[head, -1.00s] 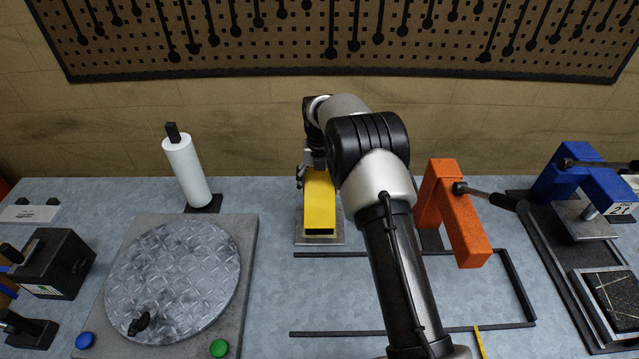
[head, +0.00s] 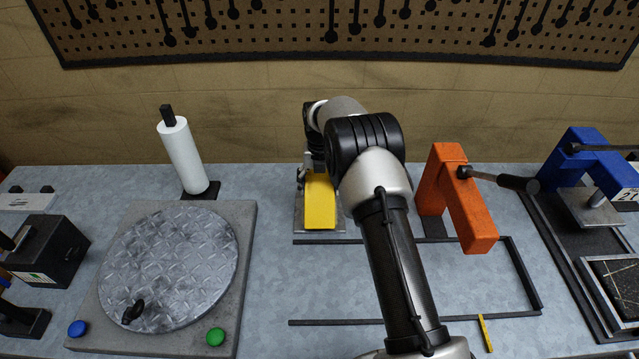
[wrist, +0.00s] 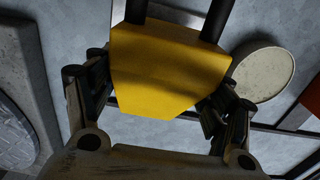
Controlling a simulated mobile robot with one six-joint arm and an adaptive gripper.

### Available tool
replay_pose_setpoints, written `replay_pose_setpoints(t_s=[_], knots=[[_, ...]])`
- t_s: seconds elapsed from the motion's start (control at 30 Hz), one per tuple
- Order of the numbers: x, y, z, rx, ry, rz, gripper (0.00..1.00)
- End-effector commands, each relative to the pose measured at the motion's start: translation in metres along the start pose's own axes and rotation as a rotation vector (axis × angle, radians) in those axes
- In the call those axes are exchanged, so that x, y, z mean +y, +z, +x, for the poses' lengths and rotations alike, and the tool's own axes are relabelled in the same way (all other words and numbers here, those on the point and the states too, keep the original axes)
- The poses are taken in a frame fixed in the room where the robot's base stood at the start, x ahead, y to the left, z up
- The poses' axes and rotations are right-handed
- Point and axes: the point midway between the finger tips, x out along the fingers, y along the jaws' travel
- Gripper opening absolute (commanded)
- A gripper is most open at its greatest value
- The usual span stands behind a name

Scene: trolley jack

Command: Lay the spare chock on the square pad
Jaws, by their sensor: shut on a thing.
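The yellow spare chock (head: 320,204) is held by my gripper (head: 304,178) over the grey square pad (head: 300,224). The pad's rim shows around the chock's left, right and front sides. I cannot tell whether the chock's underside touches the pad. In the wrist view the chock (wrist: 165,72) sits between the two dark fingers of my gripper (wrist: 155,100), which are shut on it. In the head view my arm hides much of the gripper.
An orange stand (head: 462,200) with a dark handle is right of my arm. A round plate (head: 170,270) on a grey slab lies left, with a white roll (head: 182,155) behind it. A dark bar frame (head: 345,322) lies in front. Open bench lies between slab and frame.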

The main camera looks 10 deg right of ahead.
Motion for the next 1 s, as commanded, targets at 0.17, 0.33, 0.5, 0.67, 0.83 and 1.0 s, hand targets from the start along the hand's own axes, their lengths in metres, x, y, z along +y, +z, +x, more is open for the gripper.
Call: replay_pose_setpoints(t_s=[0.17, 0.33, 0.5, 0.67, 0.83, 1.0], knots=[[0.0002, 0.0013, -0.0017, -0.004, 0.001, 0.000, 0.19], [0.0002, 0.0013, -0.0016, -0.004, 0.001, 0.000, 0.19], [0.0002, 0.0012, -0.0001, -0.004, 0.001, 0.000, 0.19], [0.0002, 0.0012, 0.0023, -0.004, 0.001, 0.000, 0.19], [0.0002, 0.0012, 0.0029, -0.004, 0.001, 0.000, 0.80], [0.0001, 0.0008, 0.0035, -0.002, 0.000, 0.000, 0.91]])
